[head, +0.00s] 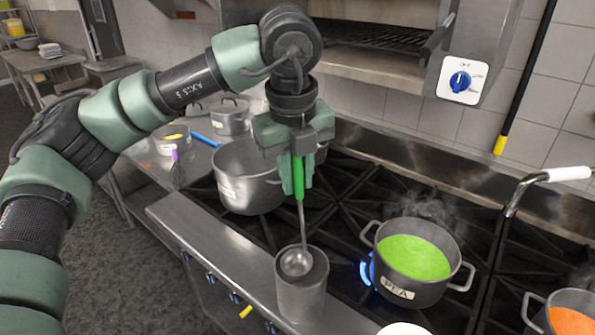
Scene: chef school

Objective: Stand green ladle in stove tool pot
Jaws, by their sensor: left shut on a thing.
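The green ladle (298,180) has a green handle and a metal shaft and bowl. It hangs nearly upright, bowl down, from my left gripper (298,178), which is shut on its green handle. The ladle's bowl (296,262) is at the open mouth of the metal stove tool pot (301,300). I cannot tell how far, if at all, the bowl is below the rim. The pot is a plain grey cylinder at the front edge of the stove. My right gripper is not in view.
A steaming pot of green soup (414,257) stands over a blue flame right of the tool pot. A large grey pot (243,185) stands behind left. An orange soup pot (570,318) is at lower right. A white-handled metal bar (535,182) sticks up at right.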

